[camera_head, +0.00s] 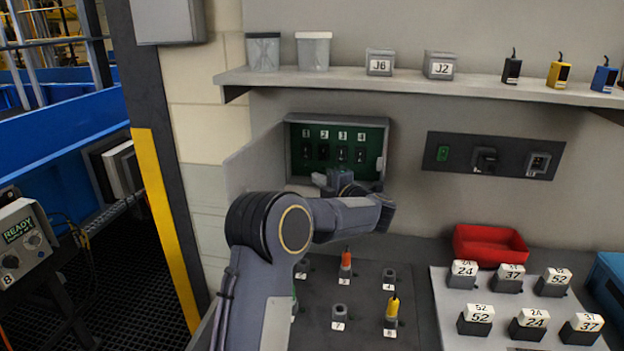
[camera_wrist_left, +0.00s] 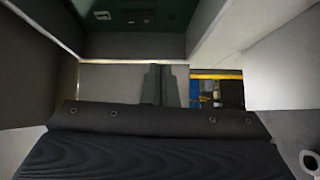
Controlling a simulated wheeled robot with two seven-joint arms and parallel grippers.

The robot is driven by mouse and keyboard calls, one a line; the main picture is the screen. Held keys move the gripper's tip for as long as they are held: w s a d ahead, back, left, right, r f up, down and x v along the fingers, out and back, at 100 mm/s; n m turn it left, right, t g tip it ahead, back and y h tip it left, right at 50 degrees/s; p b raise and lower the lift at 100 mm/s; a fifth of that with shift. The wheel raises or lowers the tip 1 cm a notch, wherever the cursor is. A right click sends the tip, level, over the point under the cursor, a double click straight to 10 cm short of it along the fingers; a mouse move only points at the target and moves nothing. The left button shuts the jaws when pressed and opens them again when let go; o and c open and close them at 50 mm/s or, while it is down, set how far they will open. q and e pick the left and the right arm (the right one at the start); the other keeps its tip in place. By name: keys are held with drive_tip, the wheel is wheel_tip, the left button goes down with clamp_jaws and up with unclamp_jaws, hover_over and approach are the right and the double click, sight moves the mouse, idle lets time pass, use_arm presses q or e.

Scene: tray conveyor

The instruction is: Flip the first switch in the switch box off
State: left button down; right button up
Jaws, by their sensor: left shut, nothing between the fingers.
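The switch box (camera_head: 292,160) is open on the wall, with a green panel inside. It has black switches under the labels 1 to 4. The first switch (camera_head: 306,151) is the leftmost one. Whether its lever is up or down is too small to tell. My left gripper (camera_head: 330,182) is at the lower edge of the box, below the switches, partly hidden by my own arm. In the left wrist view its fingers (camera_wrist_left: 165,86) are together and empty, and part of the green panel (camera_wrist_left: 135,14) shows at the top. My right gripper is not in view.
A dark outlet panel (camera_head: 500,156) is to the right. Below are a peg board (camera_head: 360,340), a red bin (camera_head: 490,246) and a tray of numbered blocks (camera_head: 450,335).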

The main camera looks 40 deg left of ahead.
use_arm(q)
drive_tip(key=v, duration=0.4)
drive_tip(key=shift+s+d+f+b, duration=0.1)
drive_tip(key=shift+d+f+b, duration=0.1)
drive_tip(key=shift+b, duration=0.15)
drive_tip(key=d+r+m+t+h, duration=0.4)
drive_tip(key=r+m+t+h, duration=0.25)
drive_tip(key=m+t, duration=0.2)
drive_tip(key=s+d+m+t+h, duration=0.2)
drive_tip(key=s+d+m+h, duration=0.75)
drive_tip(key=d+m, duration=0.25)
drive_tip(key=s+d+f+m+g+h, duration=0.1)
drive_tip(key=s+d+f+m+g, duration=0.1)
drive_tip(key=s+f, duration=0.4)
drive_tip(key=s+d+f+m+g+h, duration=0.2)
drive_tip(key=s+f, duration=0.4)
drive_tip(key=s, duration=0.5)
drive_tip(key=s+d+f+m+g+h, duration=0.1)
drive_tip(key=s+d+f+m+g, duration=0.3)
drive_tip(key=s, duration=0.5)
wheel_tip(320, 180, down, 2)
drive_tip(key=shift+s+f+m+g+h, duration=0.2)
drive_tip(key=shift+m+g+h, duration=0.1)
drive_tip(key=shift+m+g, duration=0.65)
